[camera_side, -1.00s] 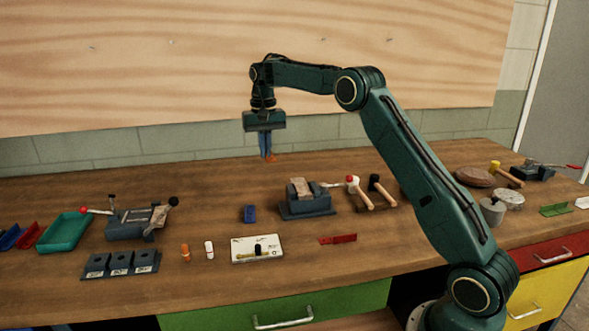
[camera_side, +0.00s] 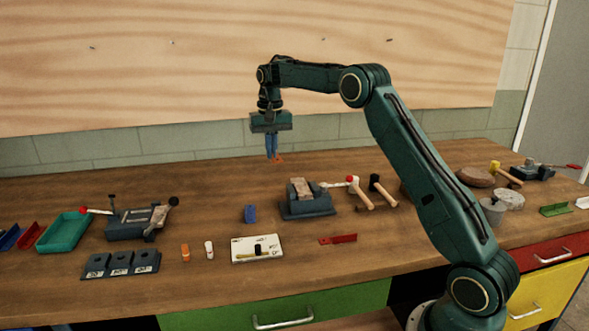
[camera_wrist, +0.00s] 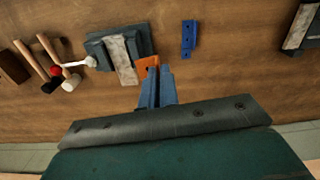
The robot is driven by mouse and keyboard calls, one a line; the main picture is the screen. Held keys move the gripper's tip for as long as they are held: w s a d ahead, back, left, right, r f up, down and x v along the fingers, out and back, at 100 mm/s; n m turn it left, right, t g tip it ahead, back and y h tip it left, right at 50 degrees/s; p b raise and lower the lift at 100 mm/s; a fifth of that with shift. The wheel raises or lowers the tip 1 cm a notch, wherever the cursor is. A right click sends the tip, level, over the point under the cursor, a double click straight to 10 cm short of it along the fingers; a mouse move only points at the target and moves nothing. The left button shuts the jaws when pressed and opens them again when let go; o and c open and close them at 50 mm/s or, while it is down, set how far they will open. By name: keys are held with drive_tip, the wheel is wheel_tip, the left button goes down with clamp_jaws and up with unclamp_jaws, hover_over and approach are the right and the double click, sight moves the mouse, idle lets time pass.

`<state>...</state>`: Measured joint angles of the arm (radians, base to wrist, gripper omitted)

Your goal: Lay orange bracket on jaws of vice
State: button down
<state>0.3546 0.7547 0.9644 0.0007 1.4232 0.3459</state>
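An orange bracket (camera_side: 279,158) is at the tips of my gripper (camera_side: 272,157), high above the back of the bench. In the wrist view the orange bracket (camera_wrist: 147,66) shows between and beyond the blue fingers (camera_wrist: 157,72), which are close together on it. The dark vice (camera_side: 308,207) in the middle of the bench, with a pale worn piece across its top, stands in front and to the right of my gripper. In the wrist view this vice (camera_wrist: 98,48) lies just beyond the bracket, to the left. Nothing orange rests on it.
A blue bracket (camera_side: 250,214) lies left of the middle vice and a red bracket (camera_side: 338,239) in front of it. Hammers (camera_side: 382,191) lie to its right. Another vice (camera_side: 128,225) and a teal tray (camera_side: 64,232) stand at left. Bench behind the middle vice is clear.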

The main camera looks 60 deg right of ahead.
drive_tip(key=m, duration=0.1)
hover_over(299, 193)
wheel_tip(299, 193, down, 4)
drive_tip(key=shift+s+f, duration=0.1)
drive_tip(key=shift+f, duration=0.15)
drive_tip(key=shift+f, duration=0.15)
drive_tip(key=shift+f, duration=2.65)
drive_tip(key=shift+f, duration=0.7)
drive_tip(key=c, duration=1.6)
unclamp_jaws()
drive_tip(key=shift+r, duration=0.15)
wheel_tip(299, 193, up, 14)
drive_tip(key=shift+f, duration=0.2)
